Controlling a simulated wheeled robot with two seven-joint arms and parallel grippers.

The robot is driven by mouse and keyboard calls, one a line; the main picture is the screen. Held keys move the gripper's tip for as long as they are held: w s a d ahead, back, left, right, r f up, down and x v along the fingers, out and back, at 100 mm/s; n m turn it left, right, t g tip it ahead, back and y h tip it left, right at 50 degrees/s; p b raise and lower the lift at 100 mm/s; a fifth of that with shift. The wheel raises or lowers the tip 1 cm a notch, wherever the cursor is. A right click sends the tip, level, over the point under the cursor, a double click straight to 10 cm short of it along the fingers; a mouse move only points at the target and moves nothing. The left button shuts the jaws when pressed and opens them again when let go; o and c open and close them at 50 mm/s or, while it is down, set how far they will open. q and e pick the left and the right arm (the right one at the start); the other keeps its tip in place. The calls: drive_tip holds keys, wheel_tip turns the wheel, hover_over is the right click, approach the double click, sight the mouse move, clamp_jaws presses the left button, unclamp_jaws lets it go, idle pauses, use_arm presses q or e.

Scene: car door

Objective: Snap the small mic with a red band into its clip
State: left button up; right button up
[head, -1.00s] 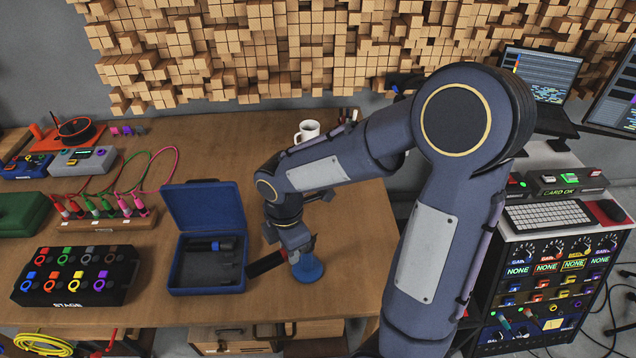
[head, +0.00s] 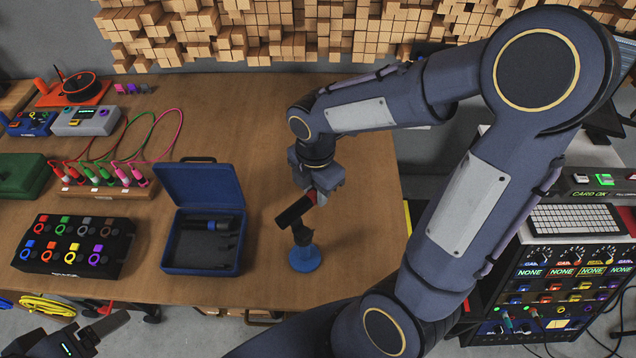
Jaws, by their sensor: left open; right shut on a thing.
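The small dark mic with a red band (head: 292,212) is held tilted, its lower end toward the left. My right gripper (head: 318,196) is shut on it near the red band. Just below stands a black clip (head: 301,234) on a round blue base (head: 304,259) on the table. The mic's lower part is over the clip in the picture; whether they touch I cannot tell. My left gripper (head: 98,332) is open and empty at the bottom left, in front of the table edge.
An open blue case (head: 202,270) holding a dark mic with a blue band (head: 212,224) is left of the stand. A black box with coloured rings (head: 75,247) and a cable rack (head: 105,188) are further left. The table (head: 365,235) right of the stand is clear.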

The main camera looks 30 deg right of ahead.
drive_tip(key=shift+d, duration=0.1)
drive_tip(key=shift+w+f, duration=0.1)
drive_tip(key=shift+f, duration=0.1)
drive_tip(key=shift+f+b, duration=2.3)
drive_tip(key=shift+f, duration=0.45)
drive_tip(key=shift+f+b, duration=1.45)
drive_tip(key=shift+f, duration=0.55)
drive_tip(key=o, duration=1.1)
drive_tip(key=shift+r, duration=0.1)
wheel_tip(320, 180, up, 8)
drive_tip(key=shift+f, duration=0.1)
